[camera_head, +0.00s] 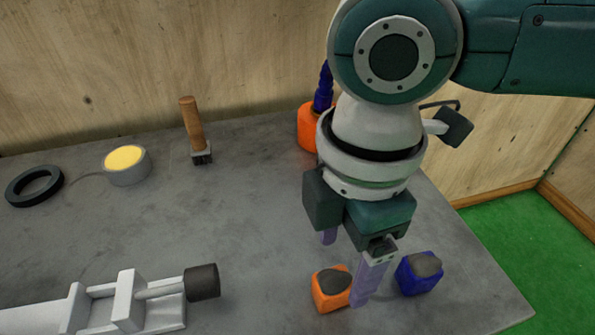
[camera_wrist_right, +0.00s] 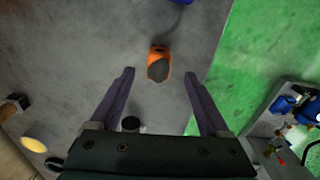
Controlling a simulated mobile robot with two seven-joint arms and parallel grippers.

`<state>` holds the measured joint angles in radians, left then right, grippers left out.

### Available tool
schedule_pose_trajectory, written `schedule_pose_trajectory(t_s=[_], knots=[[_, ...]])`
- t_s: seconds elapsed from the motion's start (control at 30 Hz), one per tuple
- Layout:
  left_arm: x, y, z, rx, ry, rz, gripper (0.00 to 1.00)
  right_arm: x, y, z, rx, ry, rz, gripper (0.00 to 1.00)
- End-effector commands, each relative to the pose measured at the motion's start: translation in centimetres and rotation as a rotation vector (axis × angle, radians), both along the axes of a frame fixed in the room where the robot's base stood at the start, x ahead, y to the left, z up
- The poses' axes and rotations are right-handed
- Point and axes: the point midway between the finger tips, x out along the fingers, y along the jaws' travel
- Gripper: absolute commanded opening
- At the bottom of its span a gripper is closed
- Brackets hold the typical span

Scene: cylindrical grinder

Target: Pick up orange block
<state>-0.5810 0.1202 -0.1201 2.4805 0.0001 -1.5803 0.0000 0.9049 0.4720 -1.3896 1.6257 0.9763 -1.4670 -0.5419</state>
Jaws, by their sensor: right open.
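The orange block (camera_head: 325,296) with a dark grey lump on top lies on the grey table near its front right. In the right wrist view the orange block (camera_wrist_right: 158,51) lies ahead of and between the two finger lines. My right gripper (camera_head: 345,270) is open and empty, pointing down with purple fingers. One finger is just right of the block in the head view and overlaps its edge; contact cannot be told. In the right wrist view the gripper's fingertips (camera_wrist_right: 159,74) are spread on either side. My left gripper is not in view.
A blue block (camera_head: 415,282) with a grey lump sits close right of the fingers. An orange base (camera_head: 307,132) with a blue hose stands behind my arm. A white fixture (camera_head: 130,300), brush (camera_head: 194,130), tape roll (camera_head: 128,172) and dark ring (camera_head: 35,186) lie left.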

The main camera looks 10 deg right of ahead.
Motion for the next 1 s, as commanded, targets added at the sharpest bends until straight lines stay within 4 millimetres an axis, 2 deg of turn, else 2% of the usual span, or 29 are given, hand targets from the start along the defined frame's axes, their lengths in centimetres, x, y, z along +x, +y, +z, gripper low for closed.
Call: schedule_pose_trajectory(t_s=[0.3, 0.6, 1.0], knots=[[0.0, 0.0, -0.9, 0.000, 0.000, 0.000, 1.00, 0.1, -0.1, -4.7, 0.000, 0.002, 0.000, 0.80], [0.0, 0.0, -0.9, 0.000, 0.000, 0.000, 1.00, 0.1, -0.1, -5.1, 0.000, 0.000, 0.001, 0.79], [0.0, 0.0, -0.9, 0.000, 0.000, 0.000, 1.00, 0.1, -0.1, -5.0, 0.000, 0.000, 0.000, 0.34]])
